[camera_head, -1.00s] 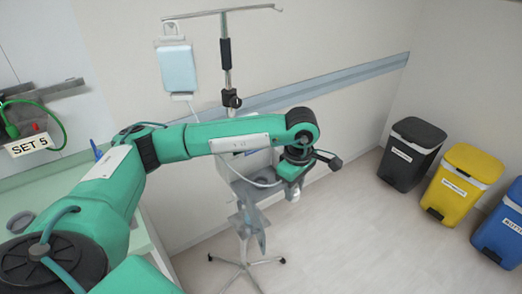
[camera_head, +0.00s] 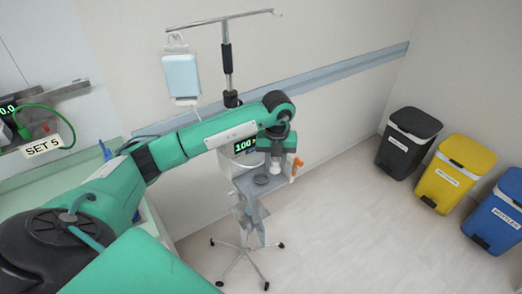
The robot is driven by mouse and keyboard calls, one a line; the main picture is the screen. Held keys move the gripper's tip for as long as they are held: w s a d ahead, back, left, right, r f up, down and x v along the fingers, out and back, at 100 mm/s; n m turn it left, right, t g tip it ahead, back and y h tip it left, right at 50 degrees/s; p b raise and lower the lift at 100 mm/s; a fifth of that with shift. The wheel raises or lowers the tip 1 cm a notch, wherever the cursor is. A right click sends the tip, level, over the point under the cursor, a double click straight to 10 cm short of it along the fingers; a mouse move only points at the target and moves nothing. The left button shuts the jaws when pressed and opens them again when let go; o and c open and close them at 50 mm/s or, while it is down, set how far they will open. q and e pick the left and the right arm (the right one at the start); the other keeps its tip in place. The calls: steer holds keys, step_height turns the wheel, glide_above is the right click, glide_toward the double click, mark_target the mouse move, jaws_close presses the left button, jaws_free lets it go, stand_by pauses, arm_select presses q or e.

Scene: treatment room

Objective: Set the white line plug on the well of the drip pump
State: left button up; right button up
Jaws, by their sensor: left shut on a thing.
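The drip pump (camera_head: 243,166) is a pale box on the wheeled stand, with a lit display reading about 100. A grey shelf on it bears a dark round well (camera_head: 262,180). My left gripper (camera_head: 275,157) points down over the right part of the pump, with its fingers small and partly hidden by my wrist. It is shut on the white line plug (camera_head: 275,168), which shows as a small white piece under the wrist. The plug appears just above and right of the well; whether they touch I cannot tell. My right gripper is out of view.
An orange piece (camera_head: 297,167) sticks out at the pump's right side. A drip bag (camera_head: 181,77) hangs from the stand's pole (camera_head: 227,58). A label SET 5 (camera_head: 43,145) is at the left. Black (camera_head: 407,142), yellow (camera_head: 455,174) and blue (camera_head: 497,217) bins stand right; floor between is clear.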

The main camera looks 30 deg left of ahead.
arm_select(q)
steer(key=shift+s+a+f+n, duration=0.1)
steer(key=shift+a+f+n, duration=0.75)
steer(key=shift+n, duration=1.1)
steer(key=shift+a+f+n, duration=0.75)
steer(key=shift+a+n, duration=0.05)
steer(key=shift+n, duration=1.1)
steer(key=shift+s+a+f+n, duration=0.1)
steer(key=shift+a+f+n, duration=0.75)
steer(key=shift+n, duration=1.1)
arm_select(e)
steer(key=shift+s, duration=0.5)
